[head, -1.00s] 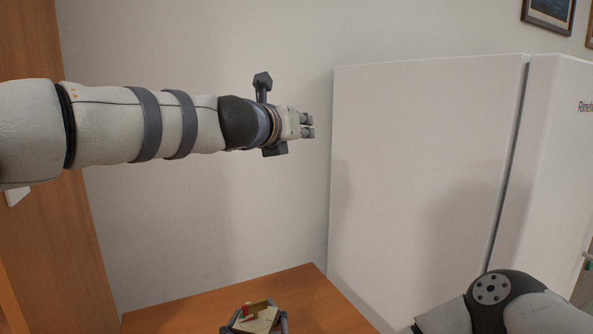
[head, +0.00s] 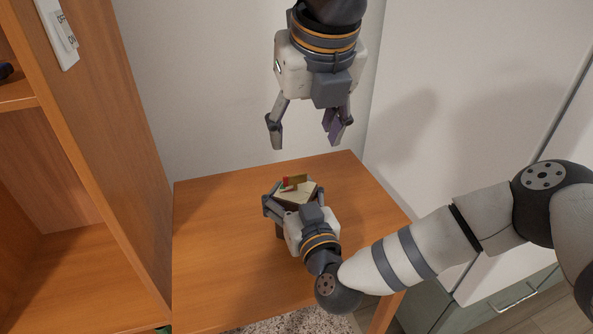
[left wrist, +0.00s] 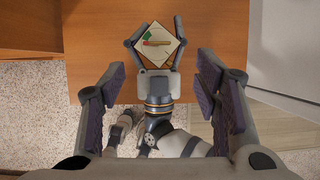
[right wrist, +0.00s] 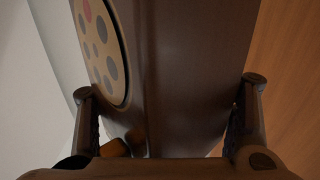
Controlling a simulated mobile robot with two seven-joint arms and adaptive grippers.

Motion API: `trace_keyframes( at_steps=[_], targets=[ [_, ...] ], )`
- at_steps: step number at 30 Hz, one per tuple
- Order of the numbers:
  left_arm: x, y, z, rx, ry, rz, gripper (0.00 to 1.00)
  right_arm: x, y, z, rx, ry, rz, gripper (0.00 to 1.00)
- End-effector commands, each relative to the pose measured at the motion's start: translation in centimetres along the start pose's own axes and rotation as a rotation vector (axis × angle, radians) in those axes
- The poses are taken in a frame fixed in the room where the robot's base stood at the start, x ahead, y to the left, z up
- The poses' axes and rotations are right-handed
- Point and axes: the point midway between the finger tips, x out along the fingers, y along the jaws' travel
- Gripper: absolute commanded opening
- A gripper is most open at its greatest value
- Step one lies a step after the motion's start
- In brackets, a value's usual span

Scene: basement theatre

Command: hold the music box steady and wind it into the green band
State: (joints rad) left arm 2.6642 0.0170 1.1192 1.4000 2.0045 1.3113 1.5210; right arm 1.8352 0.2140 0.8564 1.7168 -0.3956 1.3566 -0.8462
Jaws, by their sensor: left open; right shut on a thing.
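The music box (head: 306,195) is at the table's middle, a dark brown box with a cream top. Its top carries a red mark, a green mark and a brass-coloured piece, which also show in the left wrist view (left wrist: 165,52). My right gripper (head: 293,198) is shut on the box, one finger on each side. In the right wrist view the dark box body (right wrist: 180,70) fills the space between the fingers. My left gripper (head: 305,138) points down, open and empty, above and behind the box. Whether the box's base touches the table is hidden.
The wooden table (head: 220,260) is otherwise clear. A wooden shelf unit (head: 110,150) stands at the left. A white fridge-like cabinet (head: 465,90) stands at the right. The wall is close behind the table.

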Motion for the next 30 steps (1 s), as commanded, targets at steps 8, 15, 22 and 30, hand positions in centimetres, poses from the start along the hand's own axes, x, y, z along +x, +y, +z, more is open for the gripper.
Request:
trace_keyframes(
  at_steps=[8, 15, 22, 30],
  targets=[
    [5.7, 0.5, -0.6, 0.002, 0.017, 0.018, 0.57, -0.1, 0.0, 0.2, 0.0, -0.004, -0.001, 0.19],
    [10.6, 0.5, -0.6, 0.002, 0.014, 0.015, 0.57, 0.0, 0.0, 0.2, 0.0, -0.003, 0.0, 0.19],
    [11.9, 0.5, -0.5, 0.002, 0.011, 0.013, 0.57, 0.0, 0.0, 0.1, 0.0, -0.002, 0.0, 0.19],
    [11.8, 0.5, -0.5, 0.002, 0.01, 0.013, 0.32, 0.0, 0.0, 0.1, 0.0, -0.001, 0.0, 0.18]
  ],
)
